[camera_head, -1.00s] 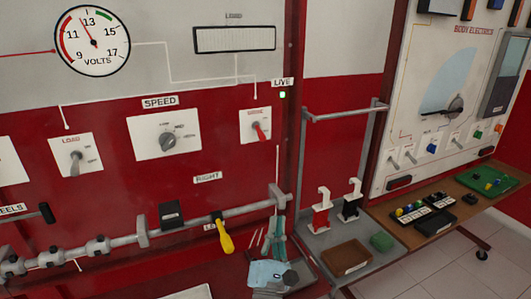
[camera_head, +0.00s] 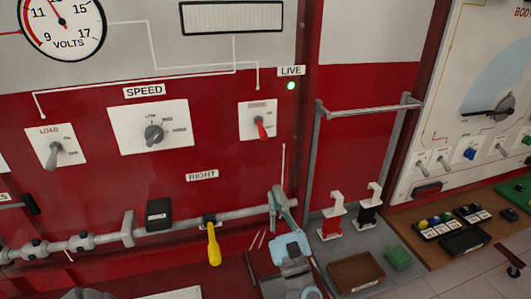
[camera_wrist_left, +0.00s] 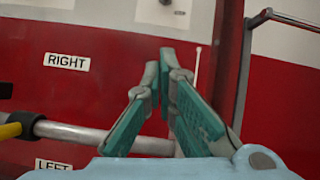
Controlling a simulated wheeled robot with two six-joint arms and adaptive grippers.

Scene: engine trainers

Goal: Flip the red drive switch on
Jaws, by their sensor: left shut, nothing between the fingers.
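The red drive switch (camera_head: 261,127) is a red lever on a small white plate (camera_head: 257,114) on the red panel, below and left of the LIVE label. Its lever points down. My left gripper (camera_head: 279,192) is below the switch and slightly to its right, apart from it. It is shut and empty, with teal fingers pointing up. In the left wrist view its fingertips (camera_wrist_left: 166,56) come together below a white plate (camera_wrist_left: 163,12) cut off by the top edge. The red lever cannot be made out there. My right gripper is not in view.
A lit green lamp (camera_head: 291,86) is under LIVE. The SPEED knob (camera_head: 154,134) and LOAD lever (camera_head: 55,151) are to the left. A grey rail (camera_head: 180,227) with a yellow handle (camera_head: 214,246) crosses below. A metal frame (camera_head: 365,109) stands right of the switch.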

